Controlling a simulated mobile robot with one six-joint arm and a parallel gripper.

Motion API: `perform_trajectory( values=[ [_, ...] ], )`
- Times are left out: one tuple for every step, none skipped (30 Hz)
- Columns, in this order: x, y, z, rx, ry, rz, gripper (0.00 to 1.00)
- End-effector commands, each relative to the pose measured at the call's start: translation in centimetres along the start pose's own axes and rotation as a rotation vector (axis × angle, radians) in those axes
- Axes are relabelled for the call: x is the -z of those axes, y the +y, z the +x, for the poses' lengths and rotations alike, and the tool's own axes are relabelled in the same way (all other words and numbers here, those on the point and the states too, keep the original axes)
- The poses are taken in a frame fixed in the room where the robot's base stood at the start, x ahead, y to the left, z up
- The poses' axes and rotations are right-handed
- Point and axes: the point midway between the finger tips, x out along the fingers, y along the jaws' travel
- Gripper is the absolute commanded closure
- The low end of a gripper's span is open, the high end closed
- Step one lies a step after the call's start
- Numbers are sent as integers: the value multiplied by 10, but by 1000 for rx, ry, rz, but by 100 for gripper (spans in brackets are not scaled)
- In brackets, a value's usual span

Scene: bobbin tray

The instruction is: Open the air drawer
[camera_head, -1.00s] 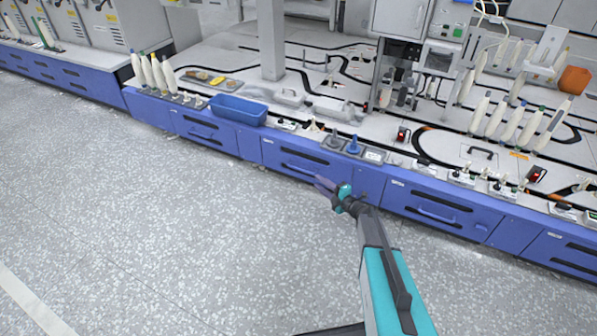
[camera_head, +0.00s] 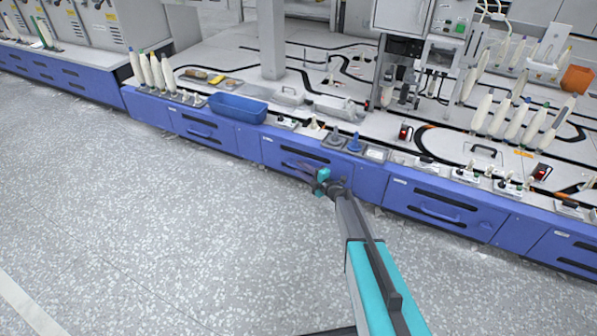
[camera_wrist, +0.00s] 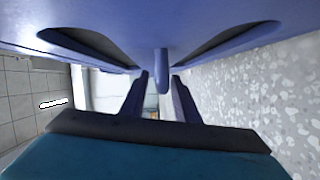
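A blue drawer (camera_head: 283,150) with a dark slot and a bar handle is in the front of the long bench, at the middle of the head view. It looks shut. My gripper (camera_head: 309,170) is at its front, by the right part of the handle. In the wrist view the drawer face (camera_wrist: 160,22) fills the top and the blue handle (camera_wrist: 161,68) shows edge-on. My gripper (camera_wrist: 161,97) has its two dark fingers apart, with the handle end between them in the picture. Contact cannot be told. I cannot read any drawer label.
Similar blue drawers stand on both sides, one at left (camera_head: 200,128) and one at right (camera_head: 438,207). A blue bin (camera_head: 238,108), blue and grey cones and several white bobbins stand on the bench top. The speckled floor (camera_head: 150,220) in front is clear.

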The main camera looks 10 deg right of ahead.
Motion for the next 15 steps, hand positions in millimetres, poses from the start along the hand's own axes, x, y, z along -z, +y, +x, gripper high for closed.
perform_trajectory(
  values=[
    [0,0,4,-1,0,0,72],
    [0,0,5,-1,0,0,72],
    [0,0,6,-1,0,0,72],
    [0,0,6,-1,0,0,72],
    [0,0,6,-1,0,0,72],
    [0,1,7,-1,0,0,72],
    [0,1,7,-1,0,0,72],
    [0,1,7,-1,0,0,72],
    [0,1,6,-1,0,0,72],
    [0,1,6,-1,0,0,72],
    [0,1,6,-1,0,0,72],
    [0,1,6,-1,0,0,72],
    [0,1,6,-1,0,0,75],
    [0,1,6,-1,0,0,80],
    [0,1,6,-1,0,0,87]
  ],
)
